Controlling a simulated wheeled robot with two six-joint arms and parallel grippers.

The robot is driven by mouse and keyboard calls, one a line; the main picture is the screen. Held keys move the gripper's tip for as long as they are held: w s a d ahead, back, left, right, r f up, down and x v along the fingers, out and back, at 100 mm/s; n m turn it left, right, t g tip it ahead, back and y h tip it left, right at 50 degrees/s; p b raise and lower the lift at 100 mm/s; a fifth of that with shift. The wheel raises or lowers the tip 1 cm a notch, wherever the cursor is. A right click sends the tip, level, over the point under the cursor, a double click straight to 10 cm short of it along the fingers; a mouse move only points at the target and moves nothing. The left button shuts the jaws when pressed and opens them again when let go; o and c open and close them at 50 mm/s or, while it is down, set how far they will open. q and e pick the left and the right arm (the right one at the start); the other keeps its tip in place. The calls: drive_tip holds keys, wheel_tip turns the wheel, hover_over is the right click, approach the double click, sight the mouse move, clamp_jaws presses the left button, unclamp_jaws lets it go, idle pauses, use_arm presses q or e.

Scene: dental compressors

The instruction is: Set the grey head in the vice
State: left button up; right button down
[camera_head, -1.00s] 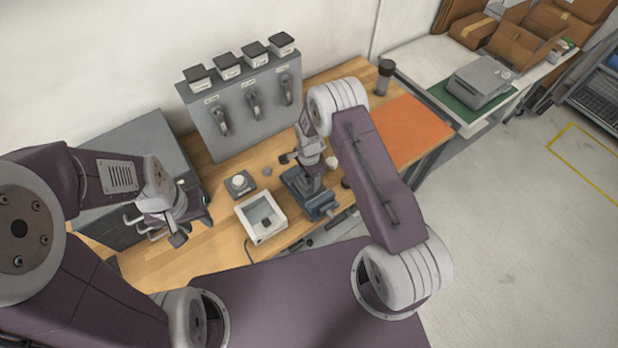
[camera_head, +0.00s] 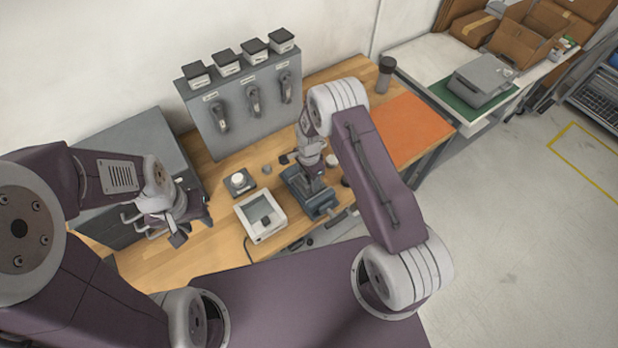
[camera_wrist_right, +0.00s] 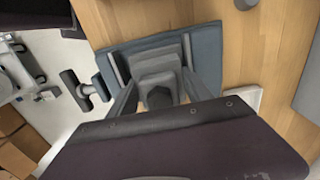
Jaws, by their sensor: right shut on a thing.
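The blue-grey vice (camera_head: 318,204) stands at the front edge of the wooden bench. In the right wrist view the vice (camera_wrist_right: 205,55) lies just beyond my right gripper (camera_wrist_right: 160,98). That gripper is shut on the grey head (camera_wrist_right: 155,68), a stepped block that shows between the fingers and over the vice's jaws. Whether the head touches the bottom of the vice is hidden. In the head view my right gripper (camera_head: 313,178) is right above the vice, and the head is hard to make out. My left gripper (camera_head: 178,228) hangs over the left of the bench, its opening unclear.
A white tray-like box (camera_head: 261,215) stands left of the vice, with a small dark square unit (camera_head: 239,183) behind it. An orange mat (camera_head: 405,130) covers the right of the bench. The vice handle (camera_wrist_right: 77,88) sticks out.

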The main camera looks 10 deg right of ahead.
idle(0.5)
drive_tip(key=c, duration=0.8)
unclamp_jaws()
drive_tip(key=o, duration=0.4)
drive_tip(key=shift+o, duration=0.6)
drive_tip(key=shift+r, duration=0.1)
